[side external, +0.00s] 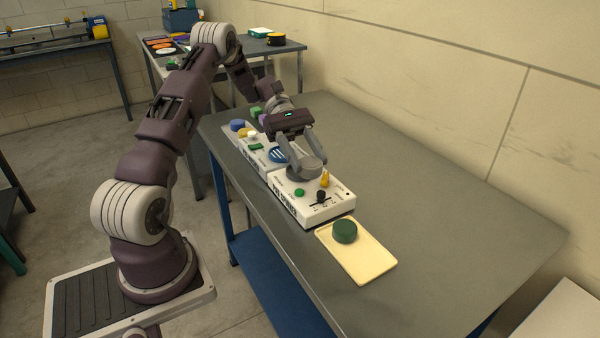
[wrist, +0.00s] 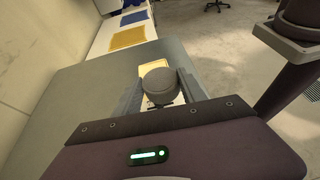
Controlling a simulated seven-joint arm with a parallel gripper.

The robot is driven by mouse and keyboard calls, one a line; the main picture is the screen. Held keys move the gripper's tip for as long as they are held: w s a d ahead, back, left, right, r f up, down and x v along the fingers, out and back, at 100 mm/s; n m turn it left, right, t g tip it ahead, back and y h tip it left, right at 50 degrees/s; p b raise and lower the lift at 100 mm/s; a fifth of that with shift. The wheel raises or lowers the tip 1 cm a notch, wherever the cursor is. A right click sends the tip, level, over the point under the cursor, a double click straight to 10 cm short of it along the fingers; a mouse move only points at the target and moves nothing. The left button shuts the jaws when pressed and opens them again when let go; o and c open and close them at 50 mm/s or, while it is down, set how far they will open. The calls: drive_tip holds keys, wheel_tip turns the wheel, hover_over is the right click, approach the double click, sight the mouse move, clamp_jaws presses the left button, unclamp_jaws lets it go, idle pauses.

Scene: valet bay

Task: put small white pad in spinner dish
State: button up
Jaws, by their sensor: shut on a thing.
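My gripper (side external: 302,158) is shut on a grey round lid-like piece (side external: 306,167) at the white spinner machine (side external: 331,207). In the wrist view the grey piece (wrist: 160,84) sits between my two fingers (wrist: 160,92). I cannot tell whether it rests on the machine or is lifted slightly. No dish interior shows; the grey piece and my fingers cover that part. A small white piece (side external: 252,134), possibly the small white pad, stands among coloured pieces on the far white unit (side external: 262,160), behind and left of my gripper.
A cream tray (side external: 368,268) with a dark green round pad (side external: 345,231) lies in front of the machine. The machine carries a green button (side external: 299,192), a black knob (side external: 321,195) and a yellow piece (side external: 325,178). The grey table (side external: 450,235) is clear to the right.

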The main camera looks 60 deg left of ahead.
drive_tip(key=w+a+r+n+t, duration=0.3)
drive_tip(key=a+n+t, duration=0.25)
drive_tip(key=a, duration=0.35)
drive_tip(key=shift+t+y, duration=0.35)
drive_tip(key=shift+y, duration=0.15)
drive_tip(key=f, duration=0.9)
drive_tip(key=shift+s+a+f, duration=0.15)
drive_tip(key=shift+a+f, duration=0.2)
drive_tip(key=shift+f, duration=0.05)
drive_tip(key=shift+f, duration=0.1)
drive_tip(key=o, duration=1.3)
